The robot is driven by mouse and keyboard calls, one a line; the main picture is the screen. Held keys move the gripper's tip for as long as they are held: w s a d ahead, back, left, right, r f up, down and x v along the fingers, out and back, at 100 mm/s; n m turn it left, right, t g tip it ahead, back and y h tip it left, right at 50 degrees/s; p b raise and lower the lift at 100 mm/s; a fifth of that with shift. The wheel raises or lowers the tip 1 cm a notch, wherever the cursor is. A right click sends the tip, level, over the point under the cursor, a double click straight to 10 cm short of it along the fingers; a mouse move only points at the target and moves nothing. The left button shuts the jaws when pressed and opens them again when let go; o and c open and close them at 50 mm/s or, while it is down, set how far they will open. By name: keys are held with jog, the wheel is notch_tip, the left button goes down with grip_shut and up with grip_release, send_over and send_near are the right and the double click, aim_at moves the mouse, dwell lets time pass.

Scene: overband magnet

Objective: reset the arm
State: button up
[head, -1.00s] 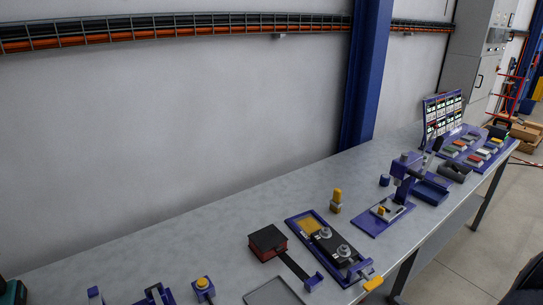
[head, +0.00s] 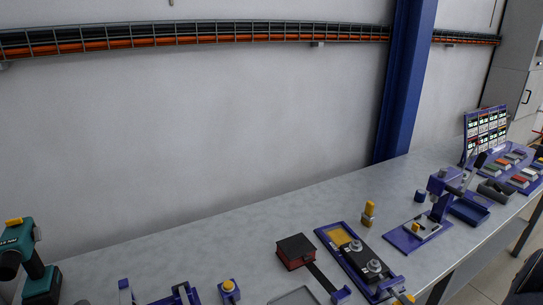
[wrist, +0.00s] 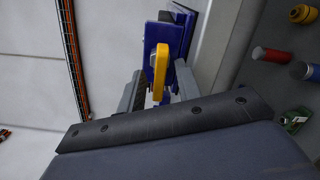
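My gripper (wrist: 160,90) shows only in the wrist view, with its dark body across the bottom and two grey fingers apart. A yellow bar (wrist: 160,65) stands between the fingers, in front of or on a blue part (wrist: 172,35). I cannot tell whether the fingers touch the bar or it lies beyond them. My gripper is not in the head view.
The head view shows a long grey bench (head: 200,240) along a wall. On it are a teal tool (head: 25,250), a black-and-red box (head: 295,250), a blue-framed fixture (head: 355,255), a yellow-topped post (head: 368,213) and a blue press (head: 440,190). Small cylinders (wrist: 270,55) lie right in the wrist view.

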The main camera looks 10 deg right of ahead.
jog(key=n+b, duration=0.3)
jog(key=n, duration=0.2)
jog(key=shift+n, duration=0.3)
